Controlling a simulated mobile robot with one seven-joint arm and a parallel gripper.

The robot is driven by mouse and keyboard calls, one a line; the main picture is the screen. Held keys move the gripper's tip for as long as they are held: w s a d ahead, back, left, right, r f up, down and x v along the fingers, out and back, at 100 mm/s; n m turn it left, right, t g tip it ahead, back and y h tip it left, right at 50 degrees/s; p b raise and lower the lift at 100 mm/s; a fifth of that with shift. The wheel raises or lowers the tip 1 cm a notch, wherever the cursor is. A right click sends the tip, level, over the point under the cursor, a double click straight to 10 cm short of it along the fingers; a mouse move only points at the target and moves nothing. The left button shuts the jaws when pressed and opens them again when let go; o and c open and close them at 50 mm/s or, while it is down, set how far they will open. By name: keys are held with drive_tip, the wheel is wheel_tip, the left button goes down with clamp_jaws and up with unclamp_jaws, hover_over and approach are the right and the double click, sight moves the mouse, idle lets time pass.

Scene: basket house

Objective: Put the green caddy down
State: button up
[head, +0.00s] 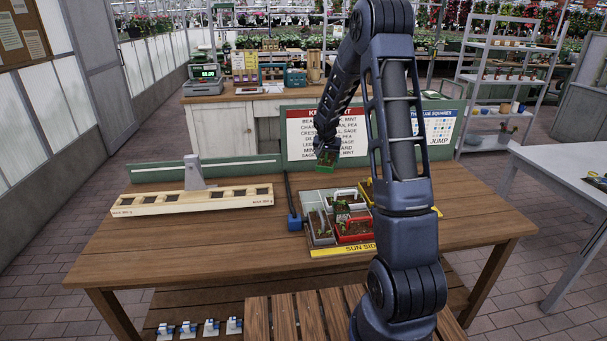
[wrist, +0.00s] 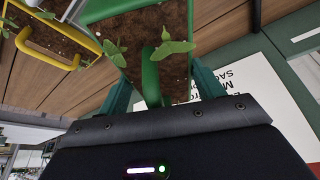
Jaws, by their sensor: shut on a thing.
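The green caddy (head: 326,160) hangs in my gripper (head: 327,149) above the back of the table, in front of the red-headed sign. In the wrist view the green caddy (wrist: 176,84) holds dark soil and green seedlings, and its green handle (wrist: 151,77) runs between the two fingers of my gripper (wrist: 160,88). Below, the tray (head: 340,252) marked "SUN SIDE" holds a red caddy (head: 355,238), a white caddy (head: 345,191) and a grey caddy (head: 320,232). A yellow caddy (head: 366,190) is partly hidden by my arm; it also shows in the wrist view (wrist: 57,57).
The sign (head: 300,150) rises at the back. The front left of the table (head: 200,245) is clear.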

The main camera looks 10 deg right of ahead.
drive_tip(key=m, duration=0.1)
drive_tip(key=a+r+m+h, duration=0.1)
drive_tip(key=m, duration=0.1)
drive_tip(key=s+r+m+g, duration=0.1)
drive_tip(key=shift+a+m+h, duration=0.3)
drive_tip(key=shift+m, duration=0.1)
drive_tip(key=s+r+m+g, duration=0.1)
drive_tip(key=m, duration=0.1)
drive_tip(key=a+r+m+g, duration=0.1)
drive_tip(key=r+m, duration=0.1)
drive_tip(key=m, duration=0.1)
drive_tip(key=s+a+r+m+g+h, duration=0.1)
drive_tip(key=m, duration=0.2)
drive_tip(key=shift+s+a+r, duration=0.2)
drive_tip(key=shift+s+a, duration=0.05)
drive_tip(key=shift+s, duration=0.1)
wheel_tip(320, 180, down, 20)
drive_tip(key=shift+r, duration=0.1)
drive_tip(key=o, duration=0.9)
drive_tip(key=shift+c, duration=0.2)
